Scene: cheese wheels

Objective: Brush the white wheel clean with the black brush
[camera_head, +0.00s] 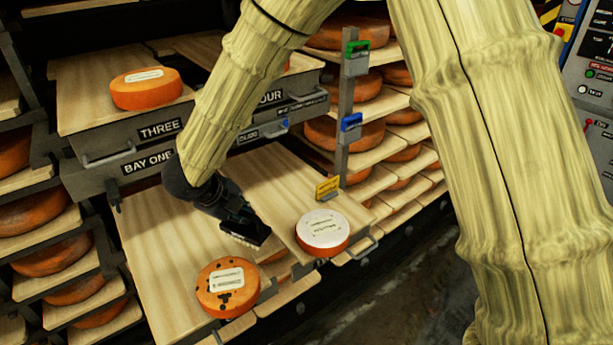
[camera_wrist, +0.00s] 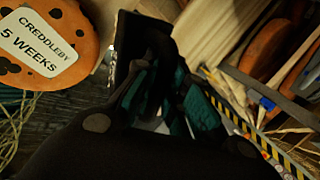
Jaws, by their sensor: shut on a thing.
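The white wheel (camera_head: 323,233) is an orange cheese wheel with a white-coated top and a label, resting near the front edge of a pulled-out wooden shelf board. My gripper (camera_head: 238,213) is shut on the black brush (camera_head: 246,234), holding it to the left of the white wheel, apart from it. In the wrist view, teal-padded fingers of my gripper (camera_wrist: 165,100) close around the dark brush (camera_wrist: 135,45). The white wheel cannot be made out in the wrist view.
A dark-spotted orange wheel (camera_head: 227,287) sits on the left board, in front of the brush; its label shows in the wrist view (camera_wrist: 40,42). Another orange wheel (camera_head: 146,89) rests on the upper left board. A post with coloured tags (camera_head: 350,125) stands behind the white wheel.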

